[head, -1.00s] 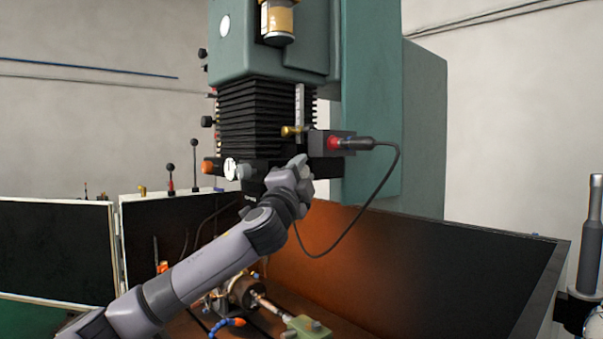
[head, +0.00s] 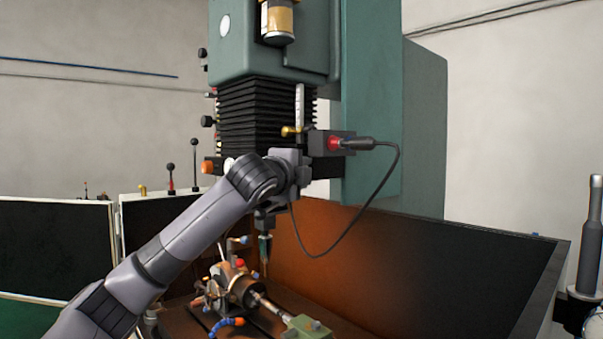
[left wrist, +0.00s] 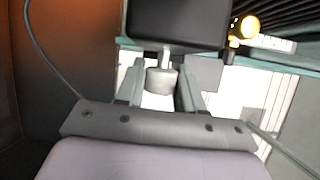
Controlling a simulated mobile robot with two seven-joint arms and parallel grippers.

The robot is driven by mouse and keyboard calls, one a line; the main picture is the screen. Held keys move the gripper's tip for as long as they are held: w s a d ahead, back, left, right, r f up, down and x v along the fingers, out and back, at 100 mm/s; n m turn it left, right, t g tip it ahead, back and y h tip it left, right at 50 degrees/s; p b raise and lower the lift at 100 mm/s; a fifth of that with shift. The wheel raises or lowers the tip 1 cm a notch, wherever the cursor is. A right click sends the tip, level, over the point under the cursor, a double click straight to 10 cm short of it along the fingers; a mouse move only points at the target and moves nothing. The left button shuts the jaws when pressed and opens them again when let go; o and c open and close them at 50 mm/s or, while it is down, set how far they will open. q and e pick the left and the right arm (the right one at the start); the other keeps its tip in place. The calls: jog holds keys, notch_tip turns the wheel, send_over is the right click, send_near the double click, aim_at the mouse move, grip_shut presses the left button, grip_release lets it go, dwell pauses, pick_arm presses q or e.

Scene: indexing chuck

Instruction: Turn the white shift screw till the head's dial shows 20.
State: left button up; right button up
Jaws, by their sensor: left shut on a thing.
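In the left wrist view, the white shift screw (left wrist: 161,82) shows as a pale round knob on a short thin shank below a black block (left wrist: 178,22). My left gripper (left wrist: 160,73) has a finger on each side of the knob and is shut on it. In the head view, my left wrist (head: 290,172) is at the front of the machine head (head: 270,45), and hides the screw and my fingertips. The white dial (head: 229,163) is mostly covered by my arm. Its reading cannot be made out. My right gripper is not in view.
A red-ended connector (head: 334,143) with a looping black cable (head: 385,185) is just right of my wrist. A brass knob (head: 290,131) is just above. Below are a chuck fixture (head: 243,290) and the tray's dark right wall (head: 460,260).

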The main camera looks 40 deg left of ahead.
pick_arm(q)
jog(key=g, duration=0.2)
jog(key=m+g+h, duration=0.1)
jog(key=g, duration=0.1)
jog(key=shift+d+r+m, duration=0.1)
jog(key=shift+r+m, duration=0.05)
jog(key=shift+m, duration=0.15)
jog(key=shift+m+g+h, duration=0.3)
jog(key=shift+m+g, duration=0.2)
jog(key=shift+g, duration=1.2)
jog(key=o, duration=0.9)
jog(key=shift+o, duration=0.2)
jog(key=b+v, duration=0.1)
jog(key=v, duration=0.6)
